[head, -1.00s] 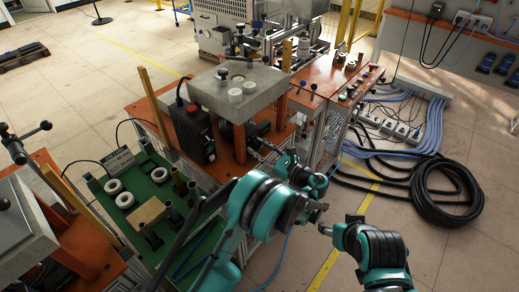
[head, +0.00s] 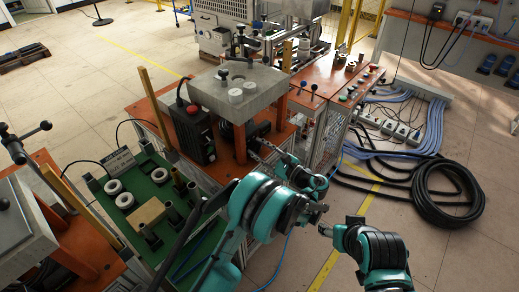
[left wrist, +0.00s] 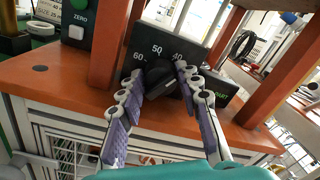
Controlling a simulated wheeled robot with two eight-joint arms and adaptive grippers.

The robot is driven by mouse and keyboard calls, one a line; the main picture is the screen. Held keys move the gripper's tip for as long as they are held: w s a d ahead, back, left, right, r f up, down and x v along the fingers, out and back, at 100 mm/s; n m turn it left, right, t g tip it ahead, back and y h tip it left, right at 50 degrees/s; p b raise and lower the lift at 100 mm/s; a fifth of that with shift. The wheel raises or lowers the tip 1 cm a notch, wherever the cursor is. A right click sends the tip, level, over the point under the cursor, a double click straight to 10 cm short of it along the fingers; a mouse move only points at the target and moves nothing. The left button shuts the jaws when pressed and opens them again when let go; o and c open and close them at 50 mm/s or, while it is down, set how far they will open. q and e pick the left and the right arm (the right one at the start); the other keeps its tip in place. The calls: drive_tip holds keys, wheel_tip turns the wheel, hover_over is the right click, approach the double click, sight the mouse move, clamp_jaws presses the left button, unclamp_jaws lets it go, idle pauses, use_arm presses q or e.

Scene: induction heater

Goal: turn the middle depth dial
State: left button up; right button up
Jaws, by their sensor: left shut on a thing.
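The depth dial is a black knob (left wrist: 160,77) on a dark panel marked 60, 50 and 40 in the left wrist view. My left gripper (left wrist: 164,72) has its two fingers on either side of the knob, shut on it. In the head view my left gripper (head: 264,148) reaches under the grey block of the middle machine (head: 238,88), beside an orange post. The dial is hidden there.
Orange posts (left wrist: 108,40) flank the panel closely. A black box with a red button (head: 194,132) stands left of the post. A green tray (head: 128,222) with rings and cylinders is at lower left. Black cable coils (head: 448,195) lie on the floor at right.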

use_arm(q)
drive_tip(key=shift+a, duration=0.1)
drive_tip(key=o, duration=1.1)
drive_tip(key=shift+f, duration=0.1)
drive_tip(key=shift+o, duration=0.2)
